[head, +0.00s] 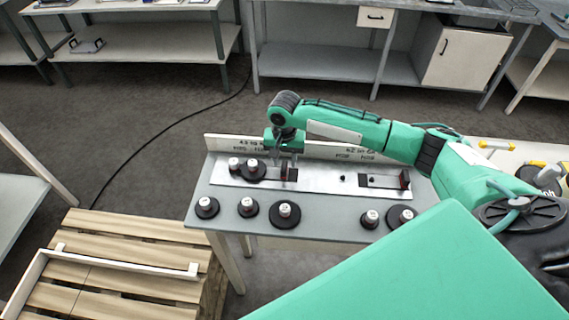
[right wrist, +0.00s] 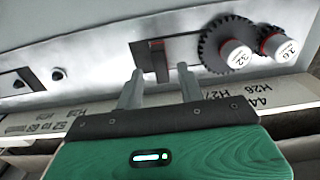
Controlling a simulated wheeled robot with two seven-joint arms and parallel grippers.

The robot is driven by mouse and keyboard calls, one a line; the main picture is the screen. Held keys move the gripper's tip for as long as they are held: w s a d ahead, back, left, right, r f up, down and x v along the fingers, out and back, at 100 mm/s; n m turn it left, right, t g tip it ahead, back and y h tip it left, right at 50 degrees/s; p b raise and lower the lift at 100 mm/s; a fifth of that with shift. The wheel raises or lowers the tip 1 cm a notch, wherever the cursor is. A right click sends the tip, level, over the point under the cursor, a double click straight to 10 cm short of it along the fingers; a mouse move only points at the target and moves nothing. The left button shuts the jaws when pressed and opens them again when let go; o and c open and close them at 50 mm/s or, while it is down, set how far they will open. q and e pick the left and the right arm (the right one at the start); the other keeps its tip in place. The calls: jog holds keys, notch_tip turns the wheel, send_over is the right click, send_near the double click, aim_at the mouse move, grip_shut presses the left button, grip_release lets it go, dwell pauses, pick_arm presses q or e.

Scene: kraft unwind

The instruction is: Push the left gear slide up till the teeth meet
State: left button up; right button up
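In the right wrist view the block (right wrist: 160,62) stands between my fingertips. My right gripper (head: 284,154) is open and reaches down at it from above; I cannot tell whether a finger touches it. Left of the block, two dark toothed gears with white caps, marked 32 (right wrist: 212,48) and 36 (right wrist: 276,43), sit side by side on the plate. Whether their teeth meet is unclear. My left gripper is not in view.
A second slide (head: 404,180) is at the plate's right end. Several loose gears, such as one at the middle front (head: 285,215), stand along the grey table's (head: 325,222) front. A labelled white board (head: 340,151) runs behind the plate. A wooden pallet (head: 130,262) is at lower left.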

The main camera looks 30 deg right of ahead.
notch_tip(320, 180, up, 12)
jog(key=b, duration=0.2)
jog(key=shift+f, duration=0.2)
dwell(0.3)
